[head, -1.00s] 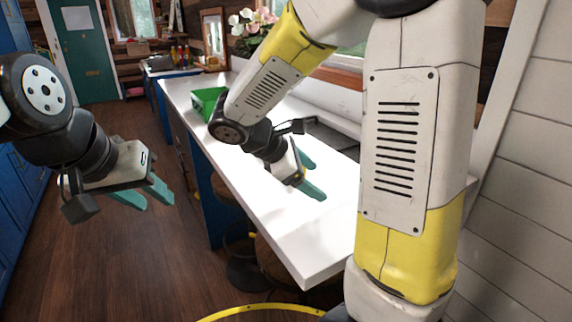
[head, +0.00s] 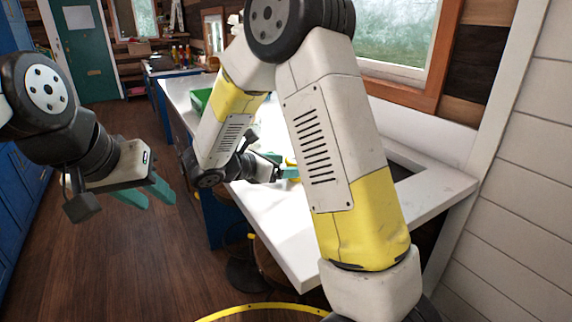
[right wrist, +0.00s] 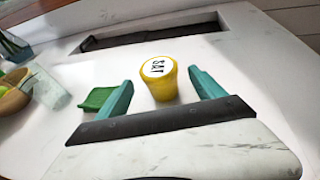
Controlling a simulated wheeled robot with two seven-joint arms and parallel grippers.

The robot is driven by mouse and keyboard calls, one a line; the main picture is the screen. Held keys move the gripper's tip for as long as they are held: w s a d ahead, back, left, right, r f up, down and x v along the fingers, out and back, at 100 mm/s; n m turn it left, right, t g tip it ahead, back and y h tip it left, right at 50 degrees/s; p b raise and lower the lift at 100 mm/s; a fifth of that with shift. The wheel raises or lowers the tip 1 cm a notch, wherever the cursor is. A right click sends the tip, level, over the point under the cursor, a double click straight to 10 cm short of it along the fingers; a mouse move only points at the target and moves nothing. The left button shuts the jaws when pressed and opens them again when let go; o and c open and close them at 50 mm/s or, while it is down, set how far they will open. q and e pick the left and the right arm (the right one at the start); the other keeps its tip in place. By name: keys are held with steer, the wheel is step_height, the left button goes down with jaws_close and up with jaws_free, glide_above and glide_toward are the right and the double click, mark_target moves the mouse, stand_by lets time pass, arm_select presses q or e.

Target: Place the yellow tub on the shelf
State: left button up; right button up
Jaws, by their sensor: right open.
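The yellow tub (right wrist: 161,87) stands upright on the white counter in the right wrist view, with dark lettering on its white top. My right gripper (right wrist: 160,84) is open, one teal finger on each side of the tub in the picture. I see no finger touching it. In the head view, my right gripper (head: 283,166) is low over the counter, partly hidden by my own arm, and a bit of yellow shows at its fingertips. My left gripper (head: 150,190) is open and empty over the floor at the left. I cannot make out the shelf.
The long white counter (head: 285,232) has a green bin (head: 202,99) towards its far end. A green object (right wrist: 98,98) lies left of the tub in the right wrist view. A bowl (right wrist: 14,92) and a clear container (right wrist: 47,88) are further left. A stool stands under the counter.

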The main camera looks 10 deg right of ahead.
steer(key=shift+x, duration=1.9)
steer(key=shift+r, duration=0.15)
jaws_close()
steer(key=shift+r, duration=0.2)
